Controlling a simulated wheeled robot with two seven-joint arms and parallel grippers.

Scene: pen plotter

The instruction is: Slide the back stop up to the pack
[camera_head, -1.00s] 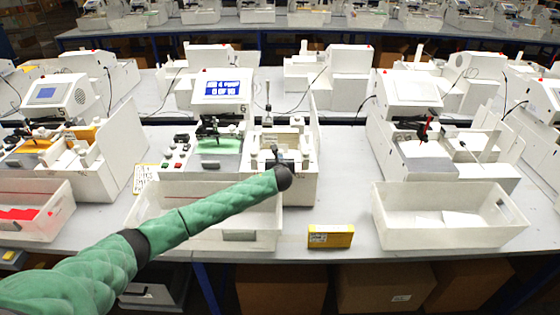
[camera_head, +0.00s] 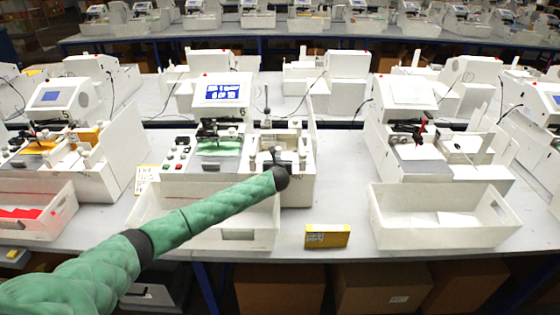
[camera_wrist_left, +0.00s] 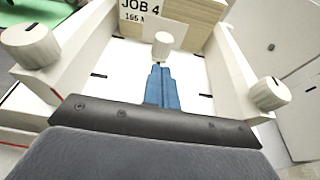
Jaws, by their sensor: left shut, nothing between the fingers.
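My left gripper (camera_wrist_left: 160,86) is shut, with its blue fingers together and nothing between them. In the wrist view it reaches into a white bay (camera_wrist_left: 195,75), its tips just on the near side of a white knob (camera_wrist_left: 163,42). This knob seems to belong to the back stop, whose body I cannot make out clearly. Beyond the knob is the pack (camera_wrist_left: 202,18), a beige block with a "JOB 4" label. I cannot tell if the tips touch the knob, or if the stop touches the pack. In the head view my left gripper (camera_head: 276,157) is over the bay, partly hidden by its wrist.
White walls with a left knob (camera_wrist_left: 30,45) and a right knob (camera_wrist_left: 270,93) flank the gripper. In the head view the plotter's screen (camera_head: 222,92) is lit blue. A white bin (camera_head: 250,232) lies below my arm, and a yellow box (camera_head: 327,236) stands at the table's front edge.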

